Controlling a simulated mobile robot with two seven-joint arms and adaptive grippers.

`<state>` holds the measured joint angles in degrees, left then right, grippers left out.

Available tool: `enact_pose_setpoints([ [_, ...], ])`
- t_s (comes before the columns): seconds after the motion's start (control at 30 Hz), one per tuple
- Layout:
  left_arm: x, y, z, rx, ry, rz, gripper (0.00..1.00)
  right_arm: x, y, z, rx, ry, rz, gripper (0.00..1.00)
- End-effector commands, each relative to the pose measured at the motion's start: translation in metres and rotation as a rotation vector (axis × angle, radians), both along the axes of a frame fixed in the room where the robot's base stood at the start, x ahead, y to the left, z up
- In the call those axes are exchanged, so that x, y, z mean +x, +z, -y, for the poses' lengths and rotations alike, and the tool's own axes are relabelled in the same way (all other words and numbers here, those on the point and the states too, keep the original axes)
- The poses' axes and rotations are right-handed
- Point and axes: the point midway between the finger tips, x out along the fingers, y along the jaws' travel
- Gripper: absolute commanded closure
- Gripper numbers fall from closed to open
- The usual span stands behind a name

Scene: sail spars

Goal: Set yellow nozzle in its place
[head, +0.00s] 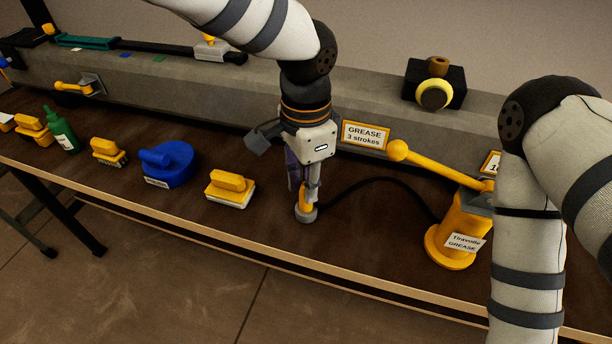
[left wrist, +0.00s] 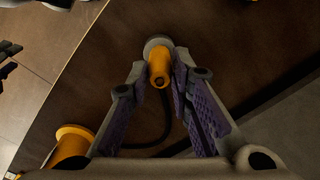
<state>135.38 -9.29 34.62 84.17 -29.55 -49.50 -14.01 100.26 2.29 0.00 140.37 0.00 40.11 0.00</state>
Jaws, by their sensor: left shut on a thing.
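The yellow nozzle (head: 304,198) is upright over the table's middle, with a round grey piece (head: 307,213) at its lower end. My left gripper (head: 304,184) points down and is shut on the nozzle. The left wrist view shows the nozzle (left wrist: 158,70) between the fingertips (left wrist: 158,80). I cannot tell whether the grey piece belongs to the nozzle or is a rest under it. A black hose (head: 375,180) runs from beside the nozzle to the yellow grease pump (head: 463,225). My right arm is at the right; its gripper is outside the head view.
A grey beam with a "GREASE 3 strokes" label (head: 366,135) runs behind the gripper. A yellow-handled brush (head: 231,188), a blue container (head: 168,165) and a green bottle (head: 62,130) stand left. The front table strip is clear.

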Motion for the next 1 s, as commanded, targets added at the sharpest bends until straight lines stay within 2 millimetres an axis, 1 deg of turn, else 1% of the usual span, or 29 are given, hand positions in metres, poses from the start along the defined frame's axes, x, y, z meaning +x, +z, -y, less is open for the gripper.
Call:
enact_pose_setpoints([
  [0.07,0.0,0.0,0.0,0.0,0.0,0.0,1.0,0.0,0.0,0.0,0.0,0.0,0.0,0.6],
  [0.1,0.0,0.0,0.0,0.0,0.0,0.0,0.71,0.0,0.0,0.0,0.0,0.0,0.0,0.6],
  [0.17,0.0,0.0,0.0,0.0,0.0,0.0,0.57,0.0,0.0,0.0,0.0,0.0,0.0,0.6],
  [0.43,0.0,0.0,0.0,0.0,0.0,0.0,0.57,0.0,0.0,0.0,0.0,0.0,0.0,0.6],
  [0.53,0.001,0.008,0.0,0.0,0.001,0.002,0.57,0.0,0.0,0.0,0.0,0.0,0.0,0.6],
  [0.57,0.001,0.014,0.0,0.0,0.0,0.002,0.57,0.0,0.0,0.0,0.0,0.0,0.0,0.6],
  [0.63,0.001,0.031,0.0,-0.001,0.0,0.004,0.57,0.0,0.0,0.0,0.0,0.0,0.0,0.6],
  [0.8,0.001,0.079,0.0,-0.002,0.001,0.005,0.57,0.0,0.0,0.0,0.0,0.0,0.001,0.6],
  [0.9,0.001,0.1,0.0,-0.001,0.0,0.004,0.57,0.0,0.0,0.0,0.0,0.0,0.0,0.6],
  [1.0,0.0,0.114,0.0,0.0,0.001,0.001,0.57,0.0,0.0,0.0,0.0,0.0,0.0,0.6],
])
